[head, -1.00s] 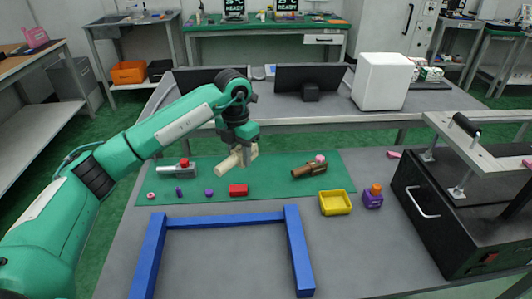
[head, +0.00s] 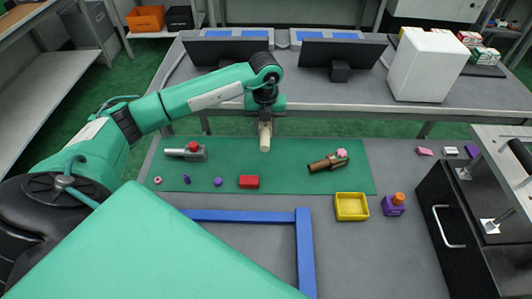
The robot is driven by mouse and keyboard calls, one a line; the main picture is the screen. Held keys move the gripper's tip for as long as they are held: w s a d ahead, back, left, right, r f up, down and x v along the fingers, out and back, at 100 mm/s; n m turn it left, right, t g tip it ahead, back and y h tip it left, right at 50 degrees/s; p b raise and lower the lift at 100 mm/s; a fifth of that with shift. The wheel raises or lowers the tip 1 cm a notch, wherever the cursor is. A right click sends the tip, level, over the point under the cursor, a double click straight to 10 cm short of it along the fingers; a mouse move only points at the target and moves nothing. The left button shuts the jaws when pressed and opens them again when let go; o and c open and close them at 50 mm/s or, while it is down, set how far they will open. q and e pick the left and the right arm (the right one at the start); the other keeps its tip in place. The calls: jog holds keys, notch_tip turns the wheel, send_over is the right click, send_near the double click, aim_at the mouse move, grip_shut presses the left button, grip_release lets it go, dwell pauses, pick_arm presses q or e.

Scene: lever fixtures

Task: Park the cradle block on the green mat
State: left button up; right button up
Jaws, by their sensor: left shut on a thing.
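The green mat (head: 290,184) lies along the back of the near table. My left gripper (head: 265,112) is over the back edge of the mat in the picture, shut on a long cream piece (head: 265,139) that hangs down from the jaws. It looks clear of the mat, though its exact height is hard to judge. I cannot tell for sure whether this piece is the cradle block; a small red block (head: 249,182) also lies on the mat. My right gripper is not in view.
On the mat are a grey fixture (head: 188,153) with a red knob, a brown cylinder (head: 327,163), a pink ring and small purple pieces.

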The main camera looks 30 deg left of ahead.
aim_at(265, 161)
pick_arm(q)
notch_tip(265, 161, down, 13)
jog(key=shift+f, duration=0.1)
dwell(0.3)
jog(key=shift+f, duration=0.1)
jog(key=o, duration=1.1)
jog(key=shift+c, duration=0.2)
notch_tip(265, 161, up, 12)
jog(key=shift+r, duration=0.15)
